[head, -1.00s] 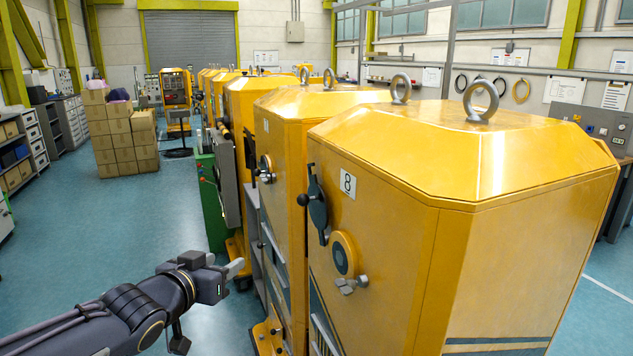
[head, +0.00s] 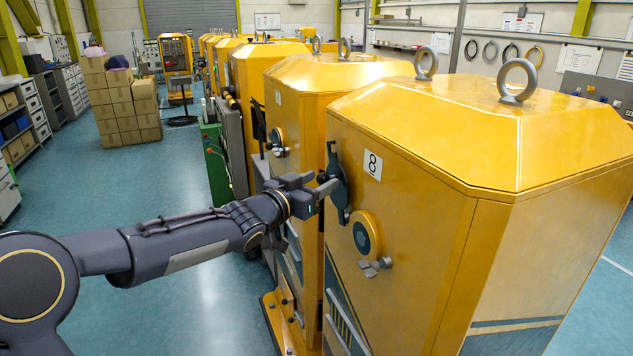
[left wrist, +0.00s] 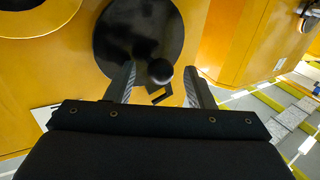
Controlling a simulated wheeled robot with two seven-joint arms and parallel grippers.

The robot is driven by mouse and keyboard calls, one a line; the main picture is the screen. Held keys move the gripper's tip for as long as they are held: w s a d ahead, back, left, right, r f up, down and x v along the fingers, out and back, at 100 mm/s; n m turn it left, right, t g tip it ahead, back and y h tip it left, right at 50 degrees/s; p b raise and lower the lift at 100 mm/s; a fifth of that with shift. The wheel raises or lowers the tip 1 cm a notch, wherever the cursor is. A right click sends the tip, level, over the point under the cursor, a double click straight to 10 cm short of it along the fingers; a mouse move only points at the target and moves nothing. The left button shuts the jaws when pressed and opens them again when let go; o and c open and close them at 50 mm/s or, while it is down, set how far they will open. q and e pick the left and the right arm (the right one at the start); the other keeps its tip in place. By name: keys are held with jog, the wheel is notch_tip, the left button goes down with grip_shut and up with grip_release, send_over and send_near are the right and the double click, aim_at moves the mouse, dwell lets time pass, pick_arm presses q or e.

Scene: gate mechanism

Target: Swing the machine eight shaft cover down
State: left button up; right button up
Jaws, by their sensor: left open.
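Machine eight (head: 420,240) is the nearest yellow cabinet, with an "8" plate (head: 372,165) on its face. Its shaft cover (head: 338,188) is a dark plate left of the number, with a round black ball knob. In the left wrist view the cover (left wrist: 138,30) is a dark disc and the knob (left wrist: 160,71) shows between my fingers. My left gripper (head: 325,185) is at the cover's knob, partly hiding it in the head view. In the left wrist view the gripper (left wrist: 163,86) is open, with a gap on both sides of the knob. My right gripper is out of view.
Below the cover are a yellow-rimmed round fitting (head: 363,236) and a grey wing knob (head: 374,266). A neighbouring yellow machine (head: 297,120) stands close behind, with more in a row. Stacked cardboard boxes (head: 125,110) stand far left.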

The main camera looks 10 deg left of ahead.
aim_at(346, 187)
pick_arm(q)
grip_shut()
jog(key=shift+f+b, duration=0.15)
jog(key=shift+b, duration=0.25)
jog(key=s+d+m+h+b, duration=0.1)
jog(key=m+b, duration=0.1)
jog(key=b, duration=0.3)
jog(key=s+d+m+t+h+b, duration=0.1)
jog(key=s+m+b, duration=0.1)
jog(key=b, duration=0.4)
jog(key=s+d+f+m+t+h+b, duration=0.1)
jog(key=s+m+b, duration=0.1)
jog(key=m+b, duration=0.2)
jog(key=shift+s+d+f+h+b, duration=0.1)
jog(key=shift+d+h+b, duration=0.2)
jog(key=shift+b, duration=0.7)
jog(key=s+d+f+m+g+h+b, duration=0.1)
jog(key=s+f+m+g+h+b, duration=0.1)
jog(key=f+m+g+h+b, duration=0.2)
jog(key=s+d+f+m+g+h+b, duration=0.2)
jog(key=f+m+g+h+b, duration=0.2)
jog(key=m+b, duration=0.7)
jog(key=shift+s+f+m+g+h, duration=0.4)
jog(key=shift+m+h, duration=0.3)
jog(key=shift+m, duration=3.2)
grip_release()
